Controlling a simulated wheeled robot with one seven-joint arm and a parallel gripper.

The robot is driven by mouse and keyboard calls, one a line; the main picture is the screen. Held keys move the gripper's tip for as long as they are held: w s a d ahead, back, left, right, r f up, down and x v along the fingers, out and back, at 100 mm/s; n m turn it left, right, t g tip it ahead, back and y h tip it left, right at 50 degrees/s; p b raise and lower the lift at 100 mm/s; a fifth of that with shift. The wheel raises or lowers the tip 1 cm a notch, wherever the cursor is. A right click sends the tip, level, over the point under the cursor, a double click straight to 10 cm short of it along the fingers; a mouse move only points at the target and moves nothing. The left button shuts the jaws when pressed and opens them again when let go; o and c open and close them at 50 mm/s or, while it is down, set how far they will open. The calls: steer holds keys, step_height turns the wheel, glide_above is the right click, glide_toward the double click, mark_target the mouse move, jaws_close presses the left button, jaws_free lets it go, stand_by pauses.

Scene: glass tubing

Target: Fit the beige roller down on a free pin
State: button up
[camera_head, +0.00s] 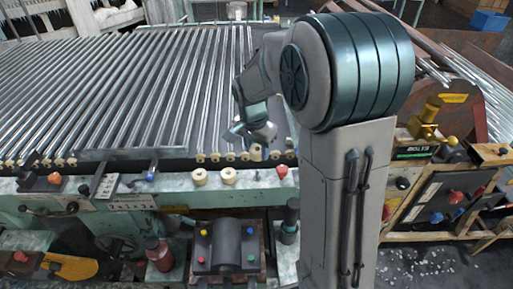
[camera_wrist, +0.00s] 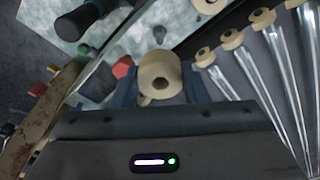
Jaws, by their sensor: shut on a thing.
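The beige roller (camera_wrist: 160,78) sits between the fingers of my gripper (camera_wrist: 160,90), which is shut on it; its round face and a small bore show in the wrist view. In the head view my gripper (camera_head: 255,142) hangs over the front edge of the tubing bed, and the held roller is hard to make out there. Two other beige rollers, a left one (camera_head: 200,177) and a right one (camera_head: 228,176), sit on the pale green ledge (camera_head: 180,190).
Several glass tubes (camera_head: 150,90) lie side by side on the bed, with small beige rollers (camera_wrist: 232,38) at their near ends. A red knob (camera_head: 281,171) stands on the ledge, close to my gripper; it also shows in the wrist view (camera_wrist: 122,67).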

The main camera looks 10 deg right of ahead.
mark_target(257, 171)
steer(key=shift+f+b, duration=1.85)
steer(key=shift+f, duration=0.75)
steer(key=shift+f+b, duration=0.15)
steer(key=shift+b, duration=0.3)
steer(key=shift+f, duration=0.35)
steer(key=shift+f+b, duration=1.75)
steer(key=shift+f, duration=0.1)
steer(key=o, duration=1)
steer(key=shift+o, duration=0.2)
steer(key=shift+r, duration=0.1)
steer(key=r, duration=0.4)
steer(key=a+r, duration=0.1)
steer(key=r, duration=0.4)
steer(key=s+r, duration=0.1)
steer(key=r, duration=0.3)
steer(key=shift+a+r, duration=0.15)
steer(key=shift+r, duration=0.15)
steer(key=shift+s, duration=0.1)
